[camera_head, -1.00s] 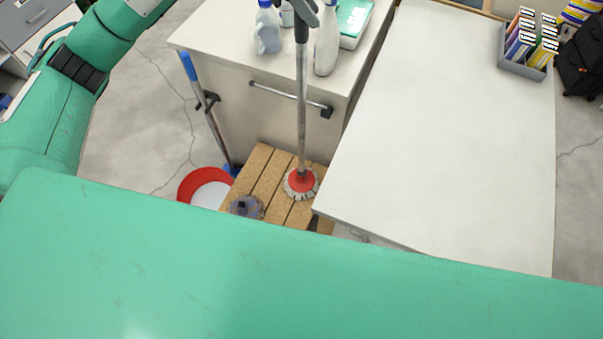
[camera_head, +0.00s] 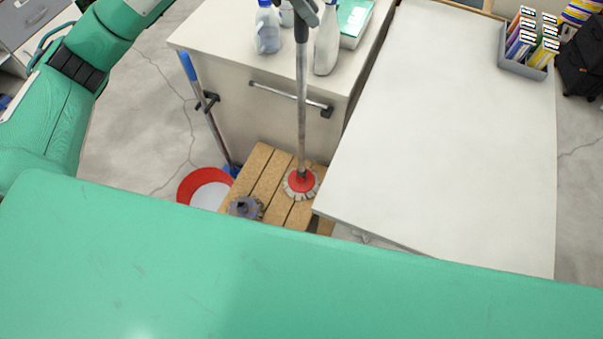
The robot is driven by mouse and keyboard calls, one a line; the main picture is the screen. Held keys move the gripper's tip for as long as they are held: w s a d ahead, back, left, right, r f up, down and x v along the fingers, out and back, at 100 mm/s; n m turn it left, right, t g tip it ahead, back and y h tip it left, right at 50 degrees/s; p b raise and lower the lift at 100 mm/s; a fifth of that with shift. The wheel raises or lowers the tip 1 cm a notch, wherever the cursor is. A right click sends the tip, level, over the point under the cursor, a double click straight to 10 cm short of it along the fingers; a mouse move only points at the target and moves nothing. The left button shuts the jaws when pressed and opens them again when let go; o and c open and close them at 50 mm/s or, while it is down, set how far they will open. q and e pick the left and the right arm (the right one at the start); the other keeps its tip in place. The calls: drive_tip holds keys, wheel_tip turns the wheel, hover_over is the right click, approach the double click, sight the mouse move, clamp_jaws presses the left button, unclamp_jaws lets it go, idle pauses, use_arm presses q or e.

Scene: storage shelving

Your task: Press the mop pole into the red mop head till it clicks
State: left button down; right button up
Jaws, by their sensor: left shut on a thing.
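The mop pole (camera_head: 302,100) stands nearly upright, a grey metal shaft. Its lower end meets the red mop head (camera_head: 299,182), which has a pale fringe and rests on a slatted wooden stool. I cannot tell how deep the pole sits in the head's socket. My left gripper (camera_head: 304,8) is at the top edge of the picture, shut on the upper part of the pole; only part of it shows. A second, grey mop head (camera_head: 246,207) lies on the stool to the left, partly cut off by my green body. My right gripper is not in view.
The wooden stool (camera_head: 262,172) stands before a cabinet (camera_head: 225,70) with bottles on top. A blue-tipped pole (camera_head: 207,110) leans at its left, above a red-rimmed bucket (camera_head: 187,186). A bare white table (camera_head: 450,130) is close on the right, with a grey organizer (camera_head: 524,66).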

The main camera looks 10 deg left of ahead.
use_arm(q)
drive_tip(key=shift+f+b, duration=0.2)
drive_tip(key=shift+b, duration=0.4)
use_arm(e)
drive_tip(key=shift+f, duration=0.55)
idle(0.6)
use_arm(q)
drive_tip(key=c, duration=1.1)
unclamp_jaws()
drive_tip(key=b+v, duration=0.2)
drive_tip(key=v, duration=1.2)
drive_tip(key=shift+f+b, duration=0.1)
drive_tip(key=shift+b, duration=0.2)
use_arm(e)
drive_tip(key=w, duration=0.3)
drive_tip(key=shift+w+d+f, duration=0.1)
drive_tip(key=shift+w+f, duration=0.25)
